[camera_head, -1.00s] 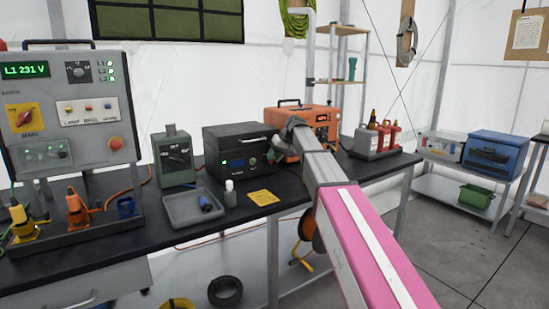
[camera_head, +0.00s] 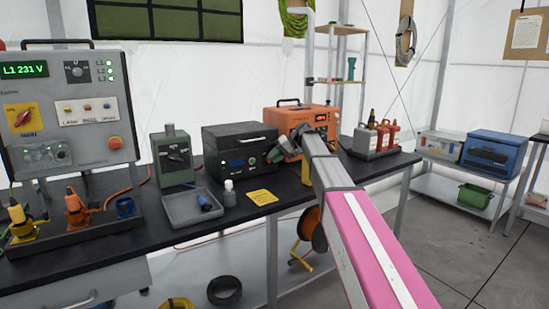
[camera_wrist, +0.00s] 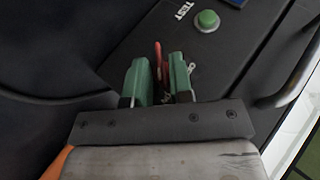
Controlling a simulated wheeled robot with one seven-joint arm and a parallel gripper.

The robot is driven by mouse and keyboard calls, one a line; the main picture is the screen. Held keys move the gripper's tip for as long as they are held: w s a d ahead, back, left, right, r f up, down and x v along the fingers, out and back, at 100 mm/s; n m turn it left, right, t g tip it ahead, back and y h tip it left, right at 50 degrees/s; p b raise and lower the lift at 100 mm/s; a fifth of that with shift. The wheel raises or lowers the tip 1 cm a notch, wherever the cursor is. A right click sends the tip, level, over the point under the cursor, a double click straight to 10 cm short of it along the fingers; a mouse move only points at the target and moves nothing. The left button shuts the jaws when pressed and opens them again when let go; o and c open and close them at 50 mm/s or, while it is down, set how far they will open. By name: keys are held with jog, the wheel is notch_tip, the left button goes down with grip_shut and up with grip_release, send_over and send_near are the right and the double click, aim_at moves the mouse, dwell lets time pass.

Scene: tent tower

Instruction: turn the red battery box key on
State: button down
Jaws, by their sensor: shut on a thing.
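The battery box (camera_head: 238,137) is a black case with a small lit display, standing on the dark bench in the head view. In the wrist view, its dark face (camera_wrist: 150,38) fills the upper middle. The red key (camera_wrist: 158,56) stands up between the green fingers of my gripper (camera_wrist: 161,76), which are shut on it. A small metal piece shows beside the right finger. The key's lower part is hidden by the fingers. In the head view, my gripper (camera_head: 273,154) is at the right part of the box front, and the key is hidden there.
An orange unit (camera_head: 290,118) stands behind my wrist.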

jog(key=c, duration=1.3)
grip_release()
jog(key=v, duration=1)
jog(key=shift+d+r, duration=0.25)
jog(key=shift+d, duration=0.1)
